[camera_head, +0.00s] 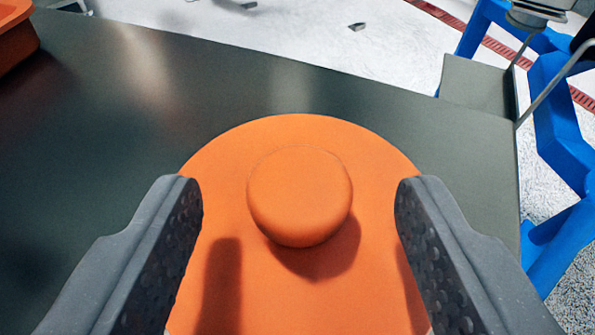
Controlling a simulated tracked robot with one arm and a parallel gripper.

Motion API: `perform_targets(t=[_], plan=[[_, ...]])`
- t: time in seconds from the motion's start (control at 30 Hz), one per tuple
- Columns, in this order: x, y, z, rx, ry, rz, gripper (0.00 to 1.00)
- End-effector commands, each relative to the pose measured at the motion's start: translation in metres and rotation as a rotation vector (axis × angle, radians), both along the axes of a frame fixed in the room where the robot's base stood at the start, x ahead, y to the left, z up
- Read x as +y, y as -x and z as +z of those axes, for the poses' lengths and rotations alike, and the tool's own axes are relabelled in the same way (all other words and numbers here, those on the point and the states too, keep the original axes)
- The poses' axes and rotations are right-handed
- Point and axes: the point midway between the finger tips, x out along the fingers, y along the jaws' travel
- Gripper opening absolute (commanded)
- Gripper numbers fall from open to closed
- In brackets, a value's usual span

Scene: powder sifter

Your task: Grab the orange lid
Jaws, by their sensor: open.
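The orange lid (300,285) is a round disc with a raised round knob (300,195) at its middle. It lies on a dark grey metal tabletop, in the lower middle of the camera_head view. My gripper (299,205) is open above the lid. One finger is on each side of the knob, with a clear gap to it on both sides. Finger shadows fall on the lid. The lid's near edge is cut off by the bottom of the picture, and the fingers cover parts of its sides.
The dark metal tabletop (225,85) is clear beyond the lid. An orange container (15,38) stands at the far left. A blue frame (555,125) with metal parts stands past the table's right edge. The pale floor (300,30) beyond holds small debris.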

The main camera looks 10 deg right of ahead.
Motion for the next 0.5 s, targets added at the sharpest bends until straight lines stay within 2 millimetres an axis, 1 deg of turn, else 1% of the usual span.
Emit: perform_targets(t=[0.03, 0.13, 0.37, 0.47, 0.5], plan=[[-0.0001, -0.0038, -0.0022, 0.000, 0.000, 0.001, 0.56], [-0.0010, -0.0073, -0.0030, 0.000, 0.000, 0.001, 0.56], [-0.0012, -0.0080, -0.0023, -0.001, 0.001, 0.000, 0.56], [-0.0012, -0.0080, -0.0023, -0.001, 0.001, 0.000, 0.31], [-0.0012, -0.0079, -0.0021, -0.001, 0.001, 0.000, 0.20]])
